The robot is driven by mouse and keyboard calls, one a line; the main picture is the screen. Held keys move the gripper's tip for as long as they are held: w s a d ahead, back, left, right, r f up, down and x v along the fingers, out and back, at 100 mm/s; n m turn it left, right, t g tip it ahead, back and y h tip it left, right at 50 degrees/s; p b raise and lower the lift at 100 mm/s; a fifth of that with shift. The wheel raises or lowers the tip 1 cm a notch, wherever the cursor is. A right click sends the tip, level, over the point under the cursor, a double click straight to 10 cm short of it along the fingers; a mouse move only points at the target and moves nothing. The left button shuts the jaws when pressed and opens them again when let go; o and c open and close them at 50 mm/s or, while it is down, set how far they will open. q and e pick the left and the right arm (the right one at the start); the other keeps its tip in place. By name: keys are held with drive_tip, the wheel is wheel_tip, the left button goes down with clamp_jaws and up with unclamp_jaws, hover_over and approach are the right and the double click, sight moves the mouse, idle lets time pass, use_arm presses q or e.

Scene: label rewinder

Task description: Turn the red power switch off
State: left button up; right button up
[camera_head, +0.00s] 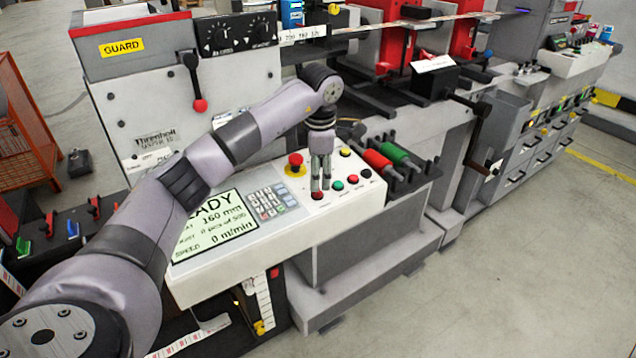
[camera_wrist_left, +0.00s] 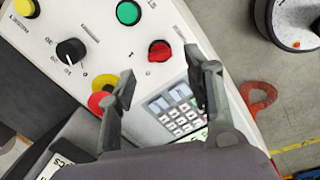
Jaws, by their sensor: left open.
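The red power switch (camera_head: 317,195) is a small red knob near the front edge of the white control panel (camera_head: 340,208). In the left wrist view the red switch (camera_wrist_left: 160,51) shows with its handle at a slant, next to a "1" mark. My left gripper (camera_head: 320,186) points down over the panel, just above the switch. In the left wrist view the left gripper (camera_wrist_left: 168,74) is open and empty, and the switch shows beyond its fingertips, between them. I cannot tell whether a fingertip touches the switch. My right gripper is not in view.
A red emergency stop (camera_head: 295,161) on a yellow base stands close to the left gripper; one finger partly covers it in the wrist view. A green button (camera_head: 338,185), a black knob (camera_wrist_left: 70,51), a keypad (camera_head: 265,202) and a display (camera_head: 214,228) share the panel.

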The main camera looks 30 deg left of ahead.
use_arm(q)
drive_tip(key=shift+w+a+f, duration=0.1)
drive_tip(key=shift+w+f, duration=0.05)
drive_tip(key=shift+f, duration=1)
drive_tip(key=shift+w+a+f, duration=0.1)
drive_tip(key=shift+f, duration=1)
clamp_jaws()
